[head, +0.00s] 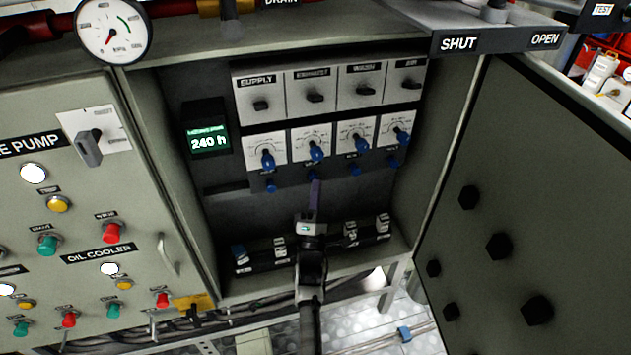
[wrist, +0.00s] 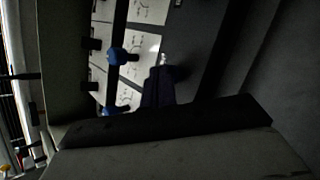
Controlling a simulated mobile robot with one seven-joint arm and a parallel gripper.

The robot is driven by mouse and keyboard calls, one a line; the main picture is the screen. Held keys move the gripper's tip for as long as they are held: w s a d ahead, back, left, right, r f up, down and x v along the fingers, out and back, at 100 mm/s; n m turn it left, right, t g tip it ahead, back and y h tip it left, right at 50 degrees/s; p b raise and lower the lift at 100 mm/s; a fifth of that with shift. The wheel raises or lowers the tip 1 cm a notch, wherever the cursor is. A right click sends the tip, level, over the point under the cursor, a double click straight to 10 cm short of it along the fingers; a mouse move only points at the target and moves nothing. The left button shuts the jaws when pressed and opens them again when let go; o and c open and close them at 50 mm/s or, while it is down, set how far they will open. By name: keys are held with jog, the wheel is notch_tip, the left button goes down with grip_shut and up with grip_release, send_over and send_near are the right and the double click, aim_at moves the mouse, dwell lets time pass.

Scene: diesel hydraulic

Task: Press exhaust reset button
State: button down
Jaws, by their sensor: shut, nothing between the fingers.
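In the head view, blue buttons form a row below white dials with blue knobs in the open cabinet. One button (head: 271,187) is at the left and others (head: 354,169) are at the right. Their labels are too small to read, so I cannot tell which is the exhaust reset button. My gripper (head: 315,186) is shut and empty, its tip just below the second button from the left. I cannot tell whether it touches. The wrist view is dark; it shows blue knobs (wrist: 117,55) on white dials and dark fingers (wrist: 157,88) near them.
Rotary switches (head: 314,97), one column labelled SUPPLY, sit above the dials. A display (head: 208,140) reading 240 h is at the left. The open cabinet door (head: 530,190) stands at the right. Breakers (head: 268,259) line the cabinet bottom. A pump panel (head: 70,180) is at the far left.

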jog(key=shift+s+d, duration=0.25)
jog(key=shift+s, duration=0.65)
jog(key=s, duration=0.1)
jog(key=s+d+p, duration=0.1)
jog(key=s, duration=0.2)
jog(key=shift+s+d+p, duration=0.3)
jog(key=shift+s, duration=0.1)
dwell(0.7)
